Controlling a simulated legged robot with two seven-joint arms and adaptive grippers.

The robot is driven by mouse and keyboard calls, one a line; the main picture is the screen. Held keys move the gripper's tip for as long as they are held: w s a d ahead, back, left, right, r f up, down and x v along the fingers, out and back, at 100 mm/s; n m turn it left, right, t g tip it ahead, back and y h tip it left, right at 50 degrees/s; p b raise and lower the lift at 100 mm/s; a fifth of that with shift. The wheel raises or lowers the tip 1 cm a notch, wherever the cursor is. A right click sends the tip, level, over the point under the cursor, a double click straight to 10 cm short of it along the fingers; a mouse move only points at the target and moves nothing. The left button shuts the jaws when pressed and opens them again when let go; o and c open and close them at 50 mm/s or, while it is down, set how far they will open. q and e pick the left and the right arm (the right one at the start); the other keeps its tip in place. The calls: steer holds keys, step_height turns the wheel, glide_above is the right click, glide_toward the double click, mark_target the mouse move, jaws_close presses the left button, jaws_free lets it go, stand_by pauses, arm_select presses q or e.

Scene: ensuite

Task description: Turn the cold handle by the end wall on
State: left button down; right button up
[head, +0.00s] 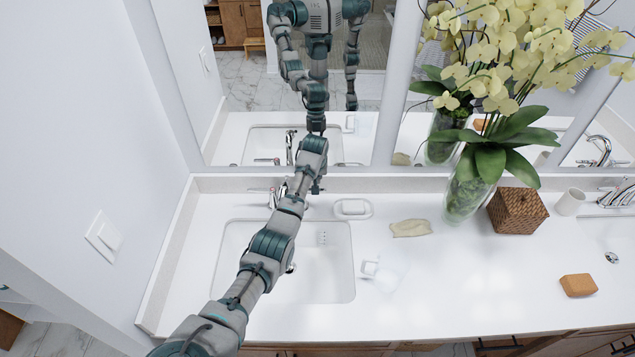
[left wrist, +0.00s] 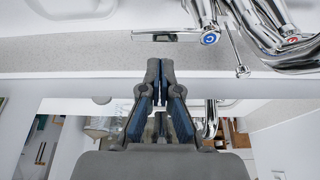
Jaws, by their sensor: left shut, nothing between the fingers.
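The chrome faucet (head: 274,198) stands behind the sink by the end wall, partly hidden by my left arm in the head view. In the left wrist view, seen upside down, the cold handle (left wrist: 209,38) has a blue mark, and its lever points left in the picture. A red-marked handle (left wrist: 293,6) is at the right edge. My left gripper (left wrist: 160,64) is shut and empty, its fingertips just below the cold lever in that picture, with a narrow visible gap. In the head view the gripper (head: 317,187) is between faucet and mirror.
The mirror is close to my left gripper. A flower vase (head: 462,200) and woven box (head: 517,211) stand farther right.

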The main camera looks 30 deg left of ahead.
arm_select(q)
steer(key=shift+b+x, duration=0.35)
steer(key=shift+x, duration=1.95)
steer(key=shift+w, duration=0.15)
steer(key=shift+s+d+m+p, duration=0.1)
steer(key=shift+s+m+p, duration=0.1)
steer(key=shift+m+p, duration=0.1)
